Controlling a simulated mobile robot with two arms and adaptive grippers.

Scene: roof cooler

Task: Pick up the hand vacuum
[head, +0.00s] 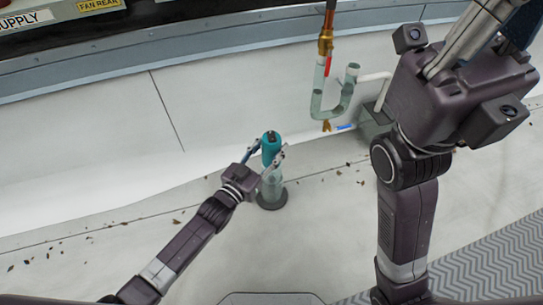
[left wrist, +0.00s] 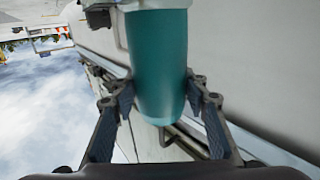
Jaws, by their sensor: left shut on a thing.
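The hand vacuum (head: 271,150) is teal on top, with a black patch at its tip and a clear lower part. It stands upright over a dark round base (head: 271,203) on the pale floor. My left gripper (head: 267,155) is shut on its teal body, one finger on each side. In the left wrist view the teal body of the hand vacuum (left wrist: 158,70) fills the space between the finger pads. I cannot tell whether its bottom touches the floor. My right gripper (head: 485,45) is raised at the upper right, its fingertips cut off by the frame edge.
A clear U-shaped pipe (head: 332,108) with a brass fitting (head: 326,40) hangs right of the hand vacuum. A low pale wall (head: 200,105) runs behind. Dry leaves lie scattered on the floor. A grey ridged mat (head: 480,262) lies at lower right.

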